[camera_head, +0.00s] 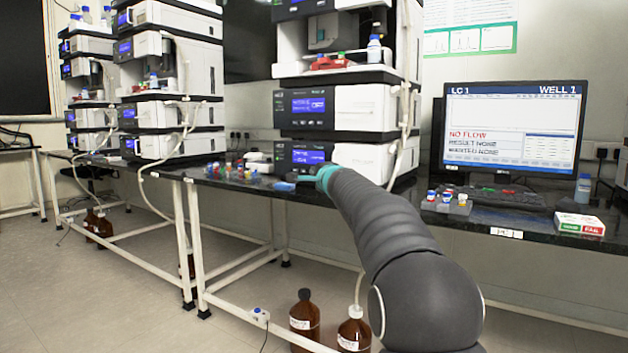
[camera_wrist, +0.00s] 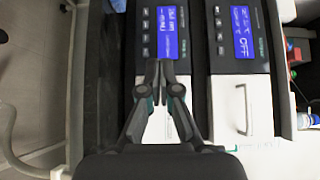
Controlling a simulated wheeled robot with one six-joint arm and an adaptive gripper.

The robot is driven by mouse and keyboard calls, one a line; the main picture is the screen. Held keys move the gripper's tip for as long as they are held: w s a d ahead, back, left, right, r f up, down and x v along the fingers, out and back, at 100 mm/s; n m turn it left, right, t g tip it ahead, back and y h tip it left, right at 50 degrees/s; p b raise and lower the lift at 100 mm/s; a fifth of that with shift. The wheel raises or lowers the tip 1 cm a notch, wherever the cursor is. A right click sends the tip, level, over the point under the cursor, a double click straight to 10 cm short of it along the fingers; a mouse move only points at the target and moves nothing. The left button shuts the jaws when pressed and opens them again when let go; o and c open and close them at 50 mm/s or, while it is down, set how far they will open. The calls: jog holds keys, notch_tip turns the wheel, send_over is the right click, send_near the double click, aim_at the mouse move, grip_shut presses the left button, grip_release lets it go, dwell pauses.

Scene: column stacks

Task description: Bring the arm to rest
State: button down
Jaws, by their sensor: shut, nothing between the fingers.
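My gripper (camera_wrist: 158,72) shows in the wrist view with its two dark fingers together at the tips and nothing between them. It is in front of a stack module with a blue display (camera_wrist: 172,32). In the head view my dark grey arm reaches from the lower right toward the bench edge, ending in a teal wrist part. The fingers are too small and hidden there to make out. Whether the fingertips touch the module cannot be told.
The dark bench (camera_head: 480,217) carries the near column stack (camera_head: 345,107), small coloured items (camera_head: 238,172), a vial rack (camera_head: 446,204), a monitor (camera_head: 514,127), a keyboard (camera_head: 503,198) and a carton (camera_head: 580,223). Brown bottles (camera_head: 304,318) stand on the floor. Open floor lies at left.

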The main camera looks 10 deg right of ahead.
jog(key=s+a+f+n+g+y, duration=0.2)
jog(key=s+a+f+n, duration=0.1)
jog(key=a+f, duration=0.15)
jog(key=s+a+f+n+g+y, duration=0.2)
jog(key=s+a+f+n, duration=0.1)
jog(key=f, duration=0.3)
jog(key=s+a+f+n+g+p, duration=0.25)
jog(key=s+f+n+g, duration=0.35)
jog(key=s, duration=0.7)
jog(key=s+d+f+n+g+h+p, duration=0.1)
jog(key=s+f+n+g+h+p, duration=0.15)
jog(key=s, duration=1.15)
jog(key=s+d+f+n+g+h+p, duration=0.15)
jog(key=s+f, duration=0.25)
jog(key=s, duration=0.9)
jog(key=s+r+n+t+p, duration=0.1)
jog(key=s+r+p, duration=0.3)
jog(key=s, duration=0.6)
jog(key=shift+s+d+r+n+t+h, duration=0.2)
jog(key=shift+d+r+n+t+h, duration=0.1)
jog(key=shift+t, duration=0.1)
